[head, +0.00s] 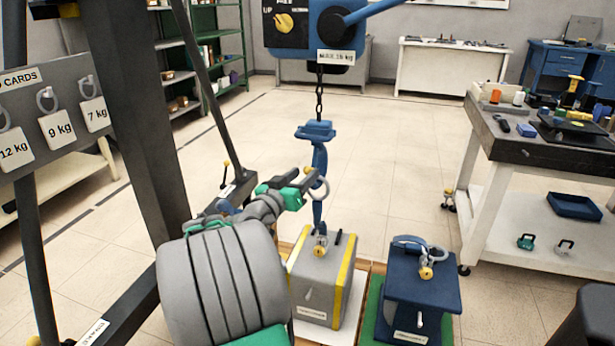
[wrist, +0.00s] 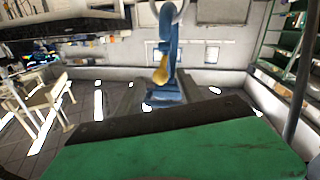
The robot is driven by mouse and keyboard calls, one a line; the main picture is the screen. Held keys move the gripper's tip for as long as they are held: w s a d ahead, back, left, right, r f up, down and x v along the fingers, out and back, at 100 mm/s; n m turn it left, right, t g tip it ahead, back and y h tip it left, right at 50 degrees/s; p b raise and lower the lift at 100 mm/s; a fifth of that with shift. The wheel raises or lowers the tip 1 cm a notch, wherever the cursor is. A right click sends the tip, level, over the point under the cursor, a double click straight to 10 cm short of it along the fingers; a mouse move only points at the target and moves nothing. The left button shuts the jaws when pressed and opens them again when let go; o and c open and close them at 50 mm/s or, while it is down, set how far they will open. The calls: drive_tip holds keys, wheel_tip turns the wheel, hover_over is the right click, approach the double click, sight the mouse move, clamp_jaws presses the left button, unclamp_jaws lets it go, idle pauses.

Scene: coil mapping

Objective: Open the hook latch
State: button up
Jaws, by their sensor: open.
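The blue hook (head: 320,158) hangs on a dark chain (head: 319,95) below the blue hoist. A silver ring (head: 320,190) sits at its middle, and its lower end reaches a brass-coloured piece (head: 320,241) at the top of a grey box with yellow edges (head: 345,278). My gripper (head: 303,184) is open, just left of the hook beside the ring; I cannot tell whether it touches. In the wrist view the blue hook (wrist: 170,45) stands upright beyond a green, dark-edged surface.
A blue block with a shackle (head: 420,290) stands right of the grey box. The blue hoist (head: 325,22) is above. A dark post (head: 135,110) and a weight-card board (head: 58,115) are on the left. A workbench (head: 545,140) is on the right. Open floor lies behind.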

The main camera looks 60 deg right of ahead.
sight(306, 173)
drive_tip(key=d, duration=0.3)
drive_tip(key=shift+d, duration=0.15)
drive_tip(key=shift+c, duration=0.4)
clamp_jaws()
drive_tip(key=shift+s, duration=0.1)
idle(0.7)
